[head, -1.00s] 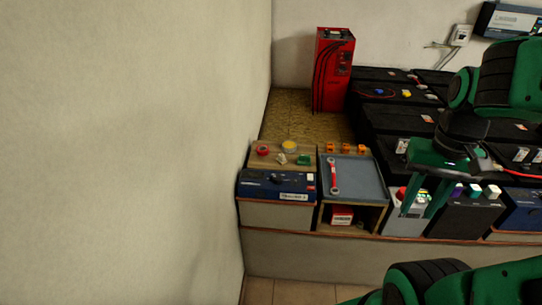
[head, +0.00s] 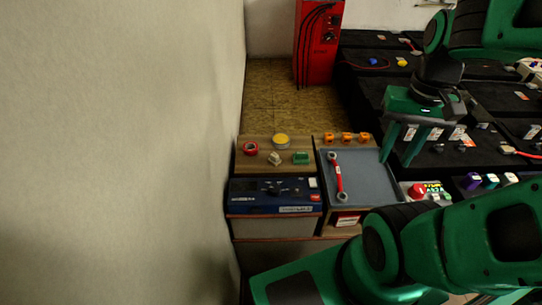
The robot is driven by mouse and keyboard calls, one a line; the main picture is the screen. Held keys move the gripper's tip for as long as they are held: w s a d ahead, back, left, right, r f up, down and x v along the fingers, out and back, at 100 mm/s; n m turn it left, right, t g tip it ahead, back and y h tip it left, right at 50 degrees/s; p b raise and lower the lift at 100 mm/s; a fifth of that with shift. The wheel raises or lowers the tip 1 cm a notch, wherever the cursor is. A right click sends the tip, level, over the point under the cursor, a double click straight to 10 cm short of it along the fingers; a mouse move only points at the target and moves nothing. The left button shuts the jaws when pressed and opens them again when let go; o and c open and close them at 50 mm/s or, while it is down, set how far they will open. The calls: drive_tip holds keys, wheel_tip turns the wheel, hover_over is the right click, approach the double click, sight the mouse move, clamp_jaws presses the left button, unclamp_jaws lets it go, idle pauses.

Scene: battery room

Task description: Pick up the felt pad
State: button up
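I cannot tell for sure which thing is the felt pad. Small items lie on a wooden board at the left: a red ring (head: 251,148), a yellow round item (head: 281,141), a small pale item (head: 275,159) and a green block (head: 301,158). My gripper (head: 396,161) hangs fingers down with the two fingers apart and nothing between them. It appears over the right edge of a grey-blue tray (head: 368,180), to the right of the board and apart from these items.
A red-handled wrench (head: 338,176) lies in the tray, with orange pieces (head: 346,137) behind it. A blue device (head: 274,194) stands in front of the board. A red cabinet (head: 318,43) stands behind, black batteries (head: 478,95) fill the right, and a wall (head: 120,150) borders the left.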

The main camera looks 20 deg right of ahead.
drive_tip(key=shift+o, duration=0.6)
drive_tip(key=shift+d, duration=0.1)
drive_tip(key=o, duration=0.4)
drive_tip(key=shift+s+r, duration=0.2)
drive_tip(key=shift+s, duration=0.15)
drive_tip(key=shift+o, duration=0.2)
drive_tip(key=m, duration=0.6)
hover_over(275, 154)
drive_tip(key=f, duration=2)
drive_tip(key=shift+s, duration=0.35)
drive_tip(key=shift+w+f, duration=0.15)
drive_tip(key=shift+f, duration=1.25)
drive_tip(key=shift+w+f, duration=0.15)
drive_tip(key=shift+f, duration=1.25)
